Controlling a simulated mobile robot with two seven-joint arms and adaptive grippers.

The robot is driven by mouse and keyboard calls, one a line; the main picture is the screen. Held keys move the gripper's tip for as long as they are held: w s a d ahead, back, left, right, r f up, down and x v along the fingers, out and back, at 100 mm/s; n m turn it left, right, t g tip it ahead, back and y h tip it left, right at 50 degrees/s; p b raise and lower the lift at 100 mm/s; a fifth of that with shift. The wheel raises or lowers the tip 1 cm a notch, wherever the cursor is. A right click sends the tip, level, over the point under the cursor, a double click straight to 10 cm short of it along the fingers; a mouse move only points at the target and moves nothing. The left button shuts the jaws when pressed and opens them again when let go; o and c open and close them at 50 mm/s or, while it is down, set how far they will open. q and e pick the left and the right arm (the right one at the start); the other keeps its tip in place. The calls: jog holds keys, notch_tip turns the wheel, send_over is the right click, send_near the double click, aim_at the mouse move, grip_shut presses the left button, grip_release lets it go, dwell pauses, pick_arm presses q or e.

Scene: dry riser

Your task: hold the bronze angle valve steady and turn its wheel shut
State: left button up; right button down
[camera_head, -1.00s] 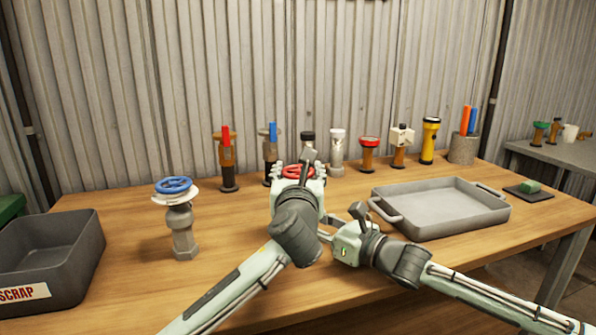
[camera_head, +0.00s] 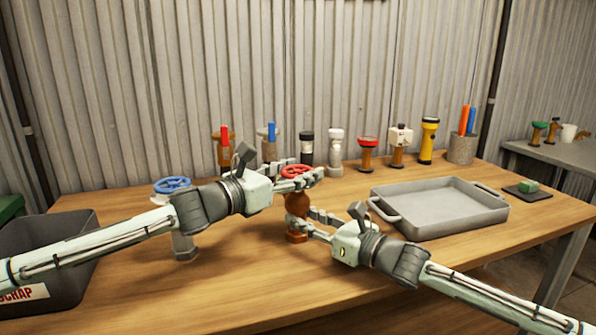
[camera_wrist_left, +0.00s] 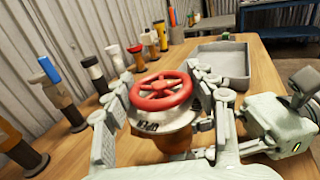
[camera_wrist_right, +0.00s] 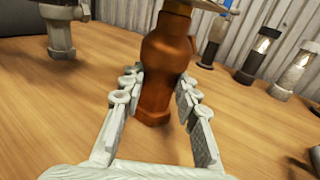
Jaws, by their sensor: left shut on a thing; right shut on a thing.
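The bronze angle valve (camera_head: 297,207) stands upright on the table, with a red wheel (camera_head: 296,171) on top. My left gripper (camera_head: 303,177) comes in from the left and is shut on the red wheel; in the left wrist view its fingers flank the wheel (camera_wrist_left: 161,91) at both sides. My right gripper (camera_head: 312,220) is shut on the lower body of the valve; in the right wrist view its fingers lie on both sides of the bronze body (camera_wrist_right: 165,62). A pale disc sits under the wheel. Part of the valve is hidden by my fingers.
A grey valve with a blue wheel (camera_head: 172,185) stands to the left, partly behind my left arm. A scrap bin (camera_head: 80,226) is at far left. A grey tray (camera_head: 440,222) lies to the right. Several fittings and a yellow torch (camera_head: 428,141) line the back.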

pick_arm(q)
jog(key=shift+m+g+h, duration=0.6)
jog(key=shift+g, duration=0.2)
jog(key=o, duration=1.2)
jog(key=v, duration=1.2)
jog(key=shift+w+a, duration=0.1)
